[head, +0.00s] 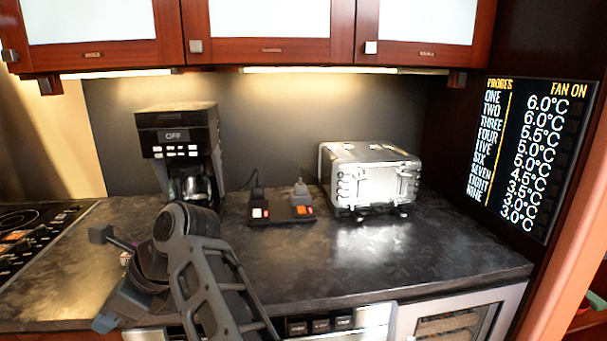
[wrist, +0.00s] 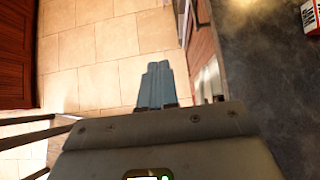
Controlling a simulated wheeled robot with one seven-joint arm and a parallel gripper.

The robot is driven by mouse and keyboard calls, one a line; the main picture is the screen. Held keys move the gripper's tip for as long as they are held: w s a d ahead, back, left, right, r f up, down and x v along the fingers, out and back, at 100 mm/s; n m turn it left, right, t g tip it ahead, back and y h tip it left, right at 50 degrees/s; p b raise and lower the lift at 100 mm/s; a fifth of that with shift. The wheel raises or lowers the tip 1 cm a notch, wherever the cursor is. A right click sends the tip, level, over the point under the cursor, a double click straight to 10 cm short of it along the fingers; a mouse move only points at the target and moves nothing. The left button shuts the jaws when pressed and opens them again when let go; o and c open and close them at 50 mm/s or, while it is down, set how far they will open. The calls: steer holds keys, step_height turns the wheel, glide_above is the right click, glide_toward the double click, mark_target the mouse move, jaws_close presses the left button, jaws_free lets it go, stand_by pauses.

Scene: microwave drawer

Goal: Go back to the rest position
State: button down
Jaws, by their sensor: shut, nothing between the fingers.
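My gripper (wrist: 159,72) shows in the wrist view with its two blue-grey fingers side by side, touching and empty. It points out over the tiled floor (wrist: 110,45), beside the counter edge. In the head view my bent arm stands at the front left of the dark counter (head: 300,262), in front of the coffee maker (head: 180,140). My arm hides part of the counter front there.
A silver toaster (head: 372,180) and a small black power strip (head: 285,218) with plugs stand at the back. A cooktop (head: 30,235) lies at the left. Wooden cabinets (head: 270,45) hang above. A temperature display (head: 520,155) is at the right. The counter's right front is clear.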

steer(key=d+f+n+t, duration=0.1)
steer(key=d+f+t, duration=0.3)
steer(key=d+f, duration=1.1)
steer(key=s+d+f+n+t+h, duration=0.1)
steer(key=s+d+f+n+t, duration=0.25)
steer(key=d, duration=0.55)
steer(key=s+d+f+m+t+h, duration=0.1)
steer(key=s+d+f+t, duration=0.1)
steer(key=s+d+f, duration=0.45)
steer(key=s+d+r+n+t+h, duration=0.2)
steer(key=s+d, duration=0.5)
steer(key=d, duration=0.2)
steer(key=s+d+r+n+t+h, duration=0.2)
steer(key=s+d+n, duration=0.1)
steer(key=s+d, duration=0.45)
steer(key=s+d+r+n+t+h, duration=0.1)
steer(key=s+d+r+n, duration=0.2)
steer(key=s+r, duration=0.3)
steer(key=s+d+r+n+t+h, duration=0.1)
steer(key=s+d+r+n+t, duration=0.1)
steer(key=r, duration=0.9)
steer(key=s+d+n, duration=0.1)
steer(key=s+d, duration=0.1)
steer(key=s, duration=0.1)
steer(key=shift+s+d+n+h, duration=0.2)
steer(key=shift+s+n+h, duration=0.15)
steer(key=shift+s+h, duration=0.05)
